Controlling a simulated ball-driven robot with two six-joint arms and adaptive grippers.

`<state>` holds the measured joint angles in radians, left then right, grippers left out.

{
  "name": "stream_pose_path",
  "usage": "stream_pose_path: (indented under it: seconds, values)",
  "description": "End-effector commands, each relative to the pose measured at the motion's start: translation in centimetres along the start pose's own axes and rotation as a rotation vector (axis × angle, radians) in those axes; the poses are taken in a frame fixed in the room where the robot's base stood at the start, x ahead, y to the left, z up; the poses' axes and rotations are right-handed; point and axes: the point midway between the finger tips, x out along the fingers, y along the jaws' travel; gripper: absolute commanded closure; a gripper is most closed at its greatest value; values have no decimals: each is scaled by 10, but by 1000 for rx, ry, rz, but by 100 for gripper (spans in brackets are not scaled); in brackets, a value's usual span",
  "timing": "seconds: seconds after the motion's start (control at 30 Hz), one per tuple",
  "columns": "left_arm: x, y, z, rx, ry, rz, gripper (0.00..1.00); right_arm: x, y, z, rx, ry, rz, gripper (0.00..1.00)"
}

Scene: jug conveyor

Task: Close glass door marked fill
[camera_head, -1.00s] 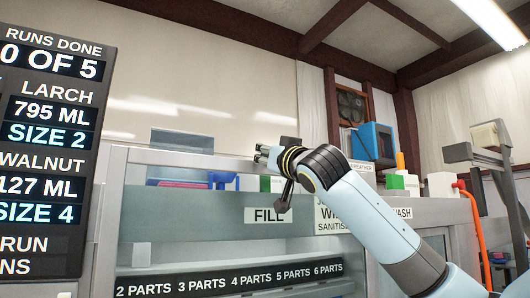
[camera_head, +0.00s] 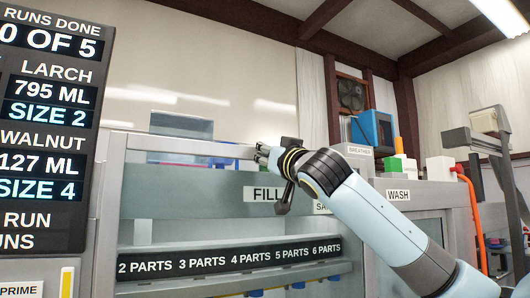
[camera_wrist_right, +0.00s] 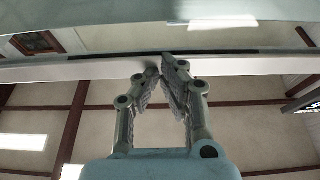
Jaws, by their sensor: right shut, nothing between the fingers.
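The glass door (camera_head: 190,206) is a tinted pane on the front of the grey cabinet, with a white FILL label (camera_head: 262,194) near its right end. A gap shows between its lower edge and the black parts strip. My right gripper (camera_head: 265,152) is shut and empty at the cabinet's upper edge, above and near the label. In the right wrist view, my right gripper (camera_wrist_right: 168,62) has its fingertips together against or just in front of a long pale bar (camera_wrist_right: 80,70). I cannot tell whether they touch it. My left gripper is not in view.
The black parts strip (camera_head: 230,258) runs along a shelf below the door. A dark score board (camera_head: 45,130) stands at the left. A WASH label (camera_head: 398,194) and an orange pipe (camera_head: 470,215) are at the right. A blue box (camera_head: 372,130) stands behind my arm.

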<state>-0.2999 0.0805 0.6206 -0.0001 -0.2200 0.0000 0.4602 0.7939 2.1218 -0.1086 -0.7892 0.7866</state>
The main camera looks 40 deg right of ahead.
Motion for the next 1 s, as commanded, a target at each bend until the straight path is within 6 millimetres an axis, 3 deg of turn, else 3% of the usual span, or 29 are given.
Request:
stream_pose_path:
  seconds: [0.03,0.6,0.8,1.0]
  values:
    - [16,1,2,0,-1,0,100,-5,0,17,1,-6,1,100]
    - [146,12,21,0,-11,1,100,-50,0,146,0,-9,2,100]
    - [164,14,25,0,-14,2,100,-56,0,163,1,-7,2,100]
    - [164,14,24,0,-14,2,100,-56,1,164,2,-9,3,100]
